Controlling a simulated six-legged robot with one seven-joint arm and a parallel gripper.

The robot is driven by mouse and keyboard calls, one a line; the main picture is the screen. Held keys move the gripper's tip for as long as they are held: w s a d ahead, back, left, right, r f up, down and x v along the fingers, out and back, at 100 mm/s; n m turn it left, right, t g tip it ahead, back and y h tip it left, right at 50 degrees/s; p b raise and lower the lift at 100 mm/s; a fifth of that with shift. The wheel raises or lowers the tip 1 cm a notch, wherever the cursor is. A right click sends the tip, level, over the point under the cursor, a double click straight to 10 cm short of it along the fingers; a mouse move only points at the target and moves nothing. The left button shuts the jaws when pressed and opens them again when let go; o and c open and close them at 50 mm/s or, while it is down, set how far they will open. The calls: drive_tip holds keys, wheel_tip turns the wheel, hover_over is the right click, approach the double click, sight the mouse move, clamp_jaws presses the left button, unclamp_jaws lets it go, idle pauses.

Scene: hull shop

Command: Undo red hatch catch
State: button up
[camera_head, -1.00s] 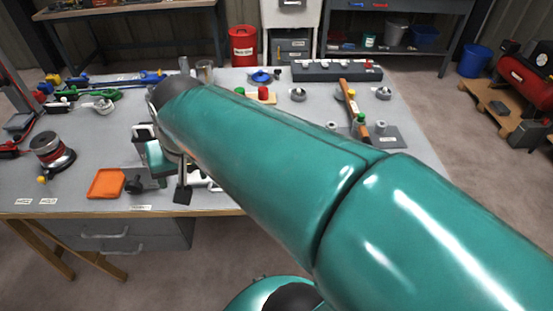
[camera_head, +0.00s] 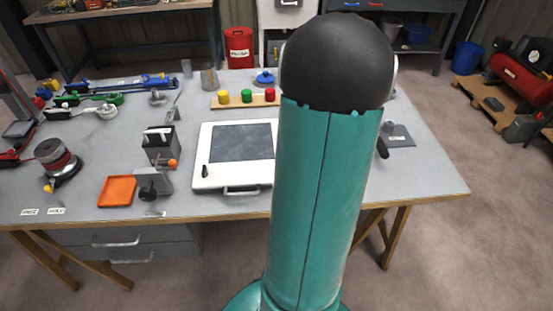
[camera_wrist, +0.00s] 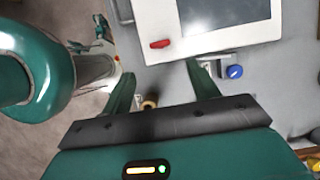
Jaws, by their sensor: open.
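The white hatch (camera_head: 235,183) with a dark grey window lies on the workbench, its right side hidden by my arm in the head view. In the wrist view, the hatch (camera_wrist: 231,38) is at the top. The red catch (camera_wrist: 160,44) sits on its lower-left corner; it does not show in the head view. My gripper (camera_wrist: 161,84) is open, with its two teal fingers apart and nothing held. The catch appears beyond the fingertips, between them in the picture and not touched. My gripper is hidden behind my arm in the head view.
A blue knob (camera_wrist: 235,71) is close to the right finger. A dark catch (camera_head: 205,171) stands on the hatch's left side. An orange tray (camera_head: 117,191) and a grey block device (camera_head: 160,146) are to the left. A yellow, green and red button board (camera_head: 233,101) is behind.

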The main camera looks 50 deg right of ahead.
drive_tip(key=x, duration=1.2)
drive_tip(key=shift+f, duration=0.15)
drive_tip(key=c, duration=1)
